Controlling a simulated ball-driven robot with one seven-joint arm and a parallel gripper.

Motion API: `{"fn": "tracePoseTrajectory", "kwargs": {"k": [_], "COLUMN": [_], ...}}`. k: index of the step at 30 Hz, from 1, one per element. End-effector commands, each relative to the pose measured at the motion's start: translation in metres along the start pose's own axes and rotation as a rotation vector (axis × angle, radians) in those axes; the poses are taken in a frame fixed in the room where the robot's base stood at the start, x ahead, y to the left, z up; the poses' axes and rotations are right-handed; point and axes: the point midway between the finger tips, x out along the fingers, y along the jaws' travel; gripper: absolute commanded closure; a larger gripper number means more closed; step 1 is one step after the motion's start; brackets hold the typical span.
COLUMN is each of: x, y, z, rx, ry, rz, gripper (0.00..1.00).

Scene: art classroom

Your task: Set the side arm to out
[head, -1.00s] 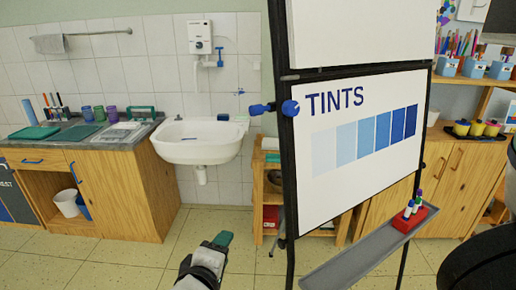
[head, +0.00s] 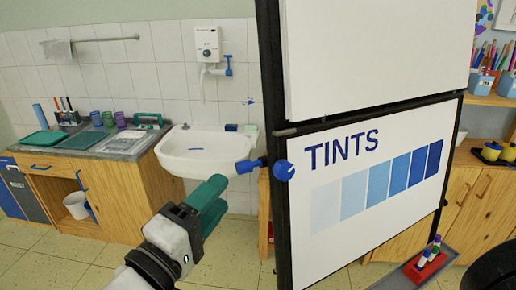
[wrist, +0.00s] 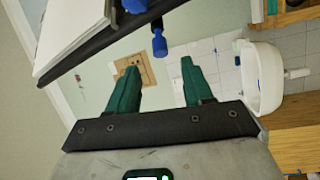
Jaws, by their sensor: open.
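A flip-chart board (head: 335,225) with a "TINTS" sheet stands right of centre in the head view. On its black left post is the side arm (head: 246,166), a short dark rod with a blue end pointing left, beside a round blue knob (head: 284,170). In the wrist view the blue end of the arm (wrist: 158,42) hangs just beyond my fingertips, roughly between them. My gripper (head: 219,186) has green fingers and sits left of and slightly below the blue end, apart from it. In the wrist view my gripper (wrist: 160,70) is open and empty.
A white sink (head: 190,158) is on the wall behind, left of the board. A wooden counter (head: 120,190) with cups and trays is at the left. The board's lower tray holds a red marker holder (head: 426,265). Open floor (head: 50,265) lies at the lower left.

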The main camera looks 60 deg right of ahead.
Motion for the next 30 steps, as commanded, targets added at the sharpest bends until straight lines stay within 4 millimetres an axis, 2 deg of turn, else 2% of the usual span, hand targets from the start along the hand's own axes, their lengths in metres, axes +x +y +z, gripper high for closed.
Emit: {"fn": "tracePoseTrajectory", "kwargs": {"k": [5,12,18,24,30], "x": [0.017,0.061,0.091,0.105,0.107], "y": [0.001,0.002,0.002,0.000,-0.001], "z": [0.000,0.001,0.000,0.000,0.000], "rx": [-0.003,-0.002,-0.002,-0.001,0.000], "ry": [-0.004,-0.005,-0.003,-0.002,0.000], "rz": [0.000,0.000,0.000,0.000,0.000], "gripper": [0.49,0.49,0.49,0.49,0.49]}}
